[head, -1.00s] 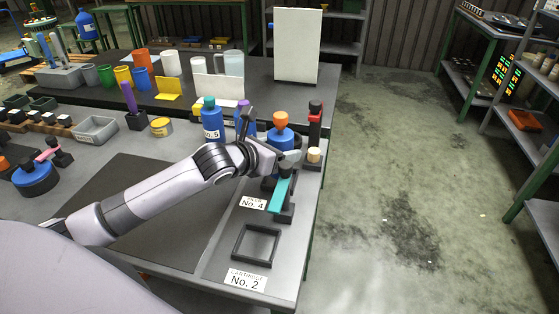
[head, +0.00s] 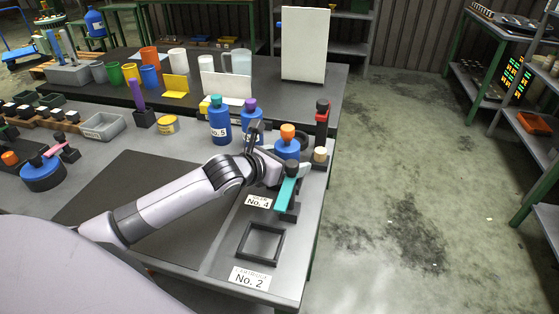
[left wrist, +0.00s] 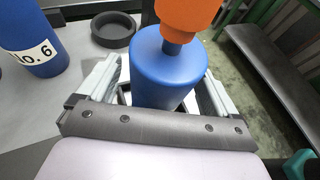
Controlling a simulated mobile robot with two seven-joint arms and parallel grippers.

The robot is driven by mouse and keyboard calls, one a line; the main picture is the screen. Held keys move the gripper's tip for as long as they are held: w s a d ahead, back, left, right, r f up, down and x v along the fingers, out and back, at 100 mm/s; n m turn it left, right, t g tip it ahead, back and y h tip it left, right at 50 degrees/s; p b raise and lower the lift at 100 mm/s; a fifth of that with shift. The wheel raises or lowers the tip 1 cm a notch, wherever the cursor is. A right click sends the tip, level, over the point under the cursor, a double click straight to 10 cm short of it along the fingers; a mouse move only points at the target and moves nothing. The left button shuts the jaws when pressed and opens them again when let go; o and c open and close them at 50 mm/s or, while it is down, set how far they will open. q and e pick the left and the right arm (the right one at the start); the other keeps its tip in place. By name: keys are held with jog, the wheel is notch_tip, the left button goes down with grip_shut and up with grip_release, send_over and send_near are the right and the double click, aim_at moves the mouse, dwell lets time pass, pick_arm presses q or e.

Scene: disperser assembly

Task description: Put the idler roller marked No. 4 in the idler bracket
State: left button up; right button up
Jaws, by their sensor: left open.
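A blue roller with an orange knob (head: 286,149) stands upright above the black stand with a teal lever (head: 287,192), beside a placard that reads No. 4 (head: 258,201). No number shows on this roller. It also shows in the left wrist view (left wrist: 166,75), between the spread fingers of my left gripper (left wrist: 160,92). In the head view my left gripper (head: 280,168) is at the roller's lower part, jaws open. Its fingers hide the roller's base, so I cannot tell how it sits in the black bracket. My right gripper does not show.
Blue rollers marked No. 5 (head: 219,124) and No. 6 (left wrist: 30,38) stand behind to the left. A low black ring (left wrist: 113,30) lies close behind the orange-knobbed roller. A red-and-black post (head: 322,112) stands to its right. An empty black frame (head: 243,245) lies in front.

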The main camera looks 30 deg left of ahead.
pick_arm(q)
jog(key=v, duration=1.2)
jog(key=shift+s, duration=0.15)
dwell(0.4)
